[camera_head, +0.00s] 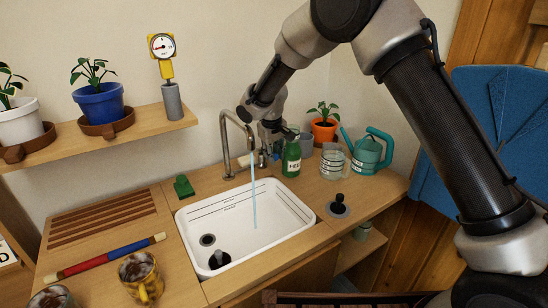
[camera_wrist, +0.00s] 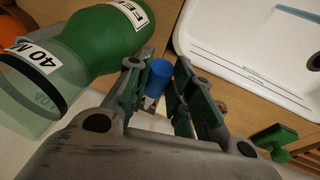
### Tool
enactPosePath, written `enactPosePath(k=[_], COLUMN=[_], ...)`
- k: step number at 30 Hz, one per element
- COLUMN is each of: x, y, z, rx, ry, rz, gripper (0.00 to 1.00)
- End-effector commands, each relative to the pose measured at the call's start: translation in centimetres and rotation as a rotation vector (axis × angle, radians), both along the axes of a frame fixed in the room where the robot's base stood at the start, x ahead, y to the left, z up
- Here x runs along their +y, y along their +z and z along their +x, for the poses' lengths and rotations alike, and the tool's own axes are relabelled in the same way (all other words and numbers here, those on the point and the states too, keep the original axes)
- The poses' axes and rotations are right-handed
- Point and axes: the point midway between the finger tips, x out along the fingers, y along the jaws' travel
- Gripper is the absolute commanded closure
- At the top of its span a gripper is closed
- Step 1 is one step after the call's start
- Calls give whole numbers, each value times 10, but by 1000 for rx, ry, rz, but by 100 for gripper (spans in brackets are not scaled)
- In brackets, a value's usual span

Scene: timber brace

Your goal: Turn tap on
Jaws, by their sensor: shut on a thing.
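The metal tap (camera_head: 226,145) stands behind the white sink (camera_head: 190,222), and its spout arches over the basin. A blue stream of water (camera_head: 253,190) runs from the spout into the sink. My gripper (camera_head: 268,150) is beside the tap, to its right and next to the green bottle. In the wrist view my gripper (camera_wrist: 158,72) has its fingers on both sides of a small blue cylindrical handle (camera_wrist: 158,77) and is shut on it. The head view hides most of this handle behind the gripper.
The green feed bottle (camera_head: 291,160) is close to my gripper and shows large in the wrist view (camera_wrist: 105,38). A clear jar (camera_head: 332,166), a teal watering can (camera_head: 368,153) and a potted plant (camera_head: 324,128) stand to the right. Mugs (camera_head: 140,276) are at front left.

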Motion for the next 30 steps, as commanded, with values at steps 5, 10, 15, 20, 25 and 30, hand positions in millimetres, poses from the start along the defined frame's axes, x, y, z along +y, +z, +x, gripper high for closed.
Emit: enactPosePath(k=[5, 10, 15, 20, 25, 30], x=[0, 1, 1, 1, 2, 4], y=[7, 7, 7, 6, 7, 28], z=[4, 3, 3, 2, 1, -3], rx=[39, 43, 43, 43, 44, 41], ry=[2, 3, 3, 4, 4, 4], rz=[-22, -24, -24, -25, -24, -21], gripper=[100, 100, 68, 68, 68, 68])
